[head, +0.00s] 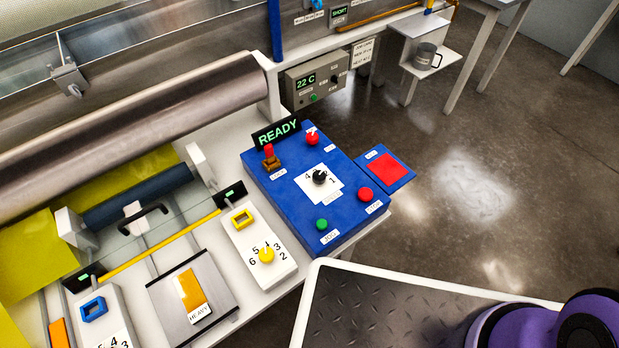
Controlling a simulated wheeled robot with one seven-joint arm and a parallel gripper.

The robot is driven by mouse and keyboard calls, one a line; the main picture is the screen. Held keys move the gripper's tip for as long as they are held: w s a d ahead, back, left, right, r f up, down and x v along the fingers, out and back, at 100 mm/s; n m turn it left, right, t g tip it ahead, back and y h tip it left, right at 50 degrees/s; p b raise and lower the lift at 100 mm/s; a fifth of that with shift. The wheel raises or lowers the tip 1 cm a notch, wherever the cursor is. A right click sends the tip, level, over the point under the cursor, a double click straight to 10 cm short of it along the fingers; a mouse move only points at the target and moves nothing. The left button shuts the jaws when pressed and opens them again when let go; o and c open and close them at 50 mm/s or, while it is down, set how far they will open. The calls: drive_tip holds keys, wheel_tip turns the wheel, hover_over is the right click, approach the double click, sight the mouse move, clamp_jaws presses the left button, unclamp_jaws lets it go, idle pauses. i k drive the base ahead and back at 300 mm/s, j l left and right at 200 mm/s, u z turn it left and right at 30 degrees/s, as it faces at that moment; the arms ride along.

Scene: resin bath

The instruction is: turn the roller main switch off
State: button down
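A blue control panel (285,207) stands at the right end of the roller machine, its display (276,133) reading READY in green. On it are a red knob with a white mark (312,138), a red-topped lever on a brown base (269,158), a black knob on a white numbered plate (319,177), a red button (365,194) and a green button (322,224). Their small labels are too small to read, so I cannot tell which is the main switch. My gripper is out of view; only my purple arm shows at bottom right.
A large metal roller (130,120) lies behind the panel, left. A yellow knob (266,255) on a white numbered block is nearer. A grey tray with a white rim (312,270) is in front. A mug (426,56) stands on a side shelf.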

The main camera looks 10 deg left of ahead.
sight(312, 137)
drive_tip(key=i+j+u, duration=0.1)
drive_tip(key=u, duration=1.15)
drive_tip(key=i+l, duration=0.05)
